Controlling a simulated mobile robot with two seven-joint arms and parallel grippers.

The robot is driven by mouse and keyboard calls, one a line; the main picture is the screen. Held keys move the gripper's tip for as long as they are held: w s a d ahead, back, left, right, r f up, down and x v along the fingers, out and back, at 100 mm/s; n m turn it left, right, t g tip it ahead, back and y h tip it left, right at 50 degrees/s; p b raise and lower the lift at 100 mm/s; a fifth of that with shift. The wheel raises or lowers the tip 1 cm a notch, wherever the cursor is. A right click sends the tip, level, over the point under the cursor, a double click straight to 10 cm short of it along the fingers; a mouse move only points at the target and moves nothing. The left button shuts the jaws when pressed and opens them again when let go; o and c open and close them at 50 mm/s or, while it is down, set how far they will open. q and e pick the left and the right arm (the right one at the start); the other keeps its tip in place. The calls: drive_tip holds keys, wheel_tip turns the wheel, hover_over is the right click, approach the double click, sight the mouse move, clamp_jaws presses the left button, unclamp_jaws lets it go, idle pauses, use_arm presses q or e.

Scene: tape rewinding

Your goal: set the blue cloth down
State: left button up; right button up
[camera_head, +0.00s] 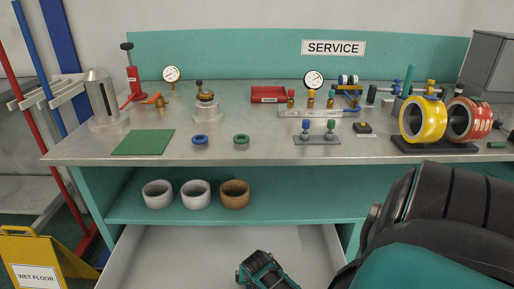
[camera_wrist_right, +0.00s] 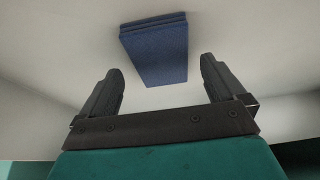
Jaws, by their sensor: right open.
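The folded blue cloth (camera_wrist_right: 157,50) lies flat on a pale surface in the right wrist view, which looks like the inside of the open drawer. My right gripper (camera_wrist_right: 161,70) is open and empty. Its two dark fingers are spread apart, and the cloth shows beyond and between their tips, apart from them. In the head view my right arm reaches in from the right, and its wrist end shows over the drawer (camera_head: 190,255) at the bottom edge. The cloth does not show in the head view. My left gripper is in neither view.
Above the drawer is a teal shelf (camera_head: 290,202) with three ring-shaped cups. The metal bench top (camera_head: 260,150) holds a green mat (camera_head: 143,142), gauges, small fittings and yellow and red tape rolls. A yellow wet-floor sign (camera_head: 40,262) stands at lower left.

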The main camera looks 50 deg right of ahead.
drive_tip(key=p+v, duration=0.4)
drive_tip(key=v, duration=0.6)
drive_tip(key=a+r+n+t+y, duration=0.3)
drive_tip(key=a+r+n, duration=0.3)
drive_tip(key=a, duration=0.5)
drive_tip(key=a+r+n+t+y, duration=0.3)
drive_tip(key=a+r+n+t, duration=0.2)
drive_tip(key=a, duration=0.6)
drive_tip(key=shift+a+r+n, duration=0.35)
drive_tip(key=shift+r+n, duration=0.4)
drive_tip(key=shift+n, duration=0.25)
